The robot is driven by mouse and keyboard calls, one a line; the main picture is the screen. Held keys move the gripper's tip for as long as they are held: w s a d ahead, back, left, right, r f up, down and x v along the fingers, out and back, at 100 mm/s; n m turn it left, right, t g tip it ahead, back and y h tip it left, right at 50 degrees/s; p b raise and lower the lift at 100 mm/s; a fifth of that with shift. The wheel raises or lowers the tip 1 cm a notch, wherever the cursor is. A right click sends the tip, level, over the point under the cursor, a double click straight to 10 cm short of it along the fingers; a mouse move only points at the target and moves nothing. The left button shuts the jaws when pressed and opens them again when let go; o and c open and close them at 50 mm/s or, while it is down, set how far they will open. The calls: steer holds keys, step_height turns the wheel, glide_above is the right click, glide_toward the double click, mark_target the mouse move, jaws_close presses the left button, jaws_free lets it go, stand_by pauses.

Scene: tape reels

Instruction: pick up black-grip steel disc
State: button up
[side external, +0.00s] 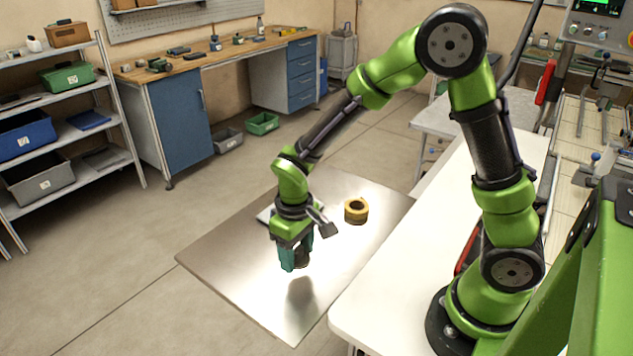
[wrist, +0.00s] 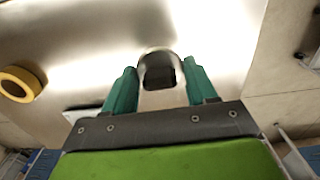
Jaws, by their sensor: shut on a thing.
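The black-grip steel disc (wrist: 158,56) is between the two green fingers of my gripper (wrist: 159,70) in the wrist view; its black grip faces the camera and its steel rim shows beyond. In the side external view my gripper (side external: 297,261) points down over the steel plate, and the disc (side external: 303,264) shows only in part, low behind the near finger. The gripper is shut on the disc. A dark shadow lies on the plate below and apart from it, so the disc appears held above the surface.
A yellow tape reel (side external: 356,210) lies on the steel plate (side external: 225,262), right of my gripper; it also shows in the wrist view (wrist: 19,84). A pale flat thing (side external: 264,215) lies partly hidden behind the gripper. The plate's near left part is clear. A white table (side external: 385,300) adjoins at right.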

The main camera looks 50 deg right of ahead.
steer(key=s, duration=0.4)
steer(key=s+d, duration=0.1)
steer(key=s, duration=0.3)
steer(key=s+d+r, duration=0.1)
steer(key=s, duration=0.3)
steer(key=shift+s+d+r, duration=0.1)
steer(key=shift+s+d, duration=0.1)
steer(key=shift+d, duration=0.05)
steer(key=shift+s+r, duration=0.25)
steer(key=w+d+r, duration=0.4)
steer(key=w+r, duration=1)
steer(key=s+d+f, duration=0.3)
steer(key=d+f, duration=0.4)
steer(key=f, duration=0.2)
steer(key=w+d, duration=0.1)
steer(key=w, duration=0.4)
steer(key=w+d+f, duration=0.1)
steer(key=w, duration=0.4)
steer(key=w+d+f, duration=0.1)
steer(key=w, duration=0.5)
steer(key=shift+d+f, duration=0.1)
steer(key=shift+f, duration=1.8)
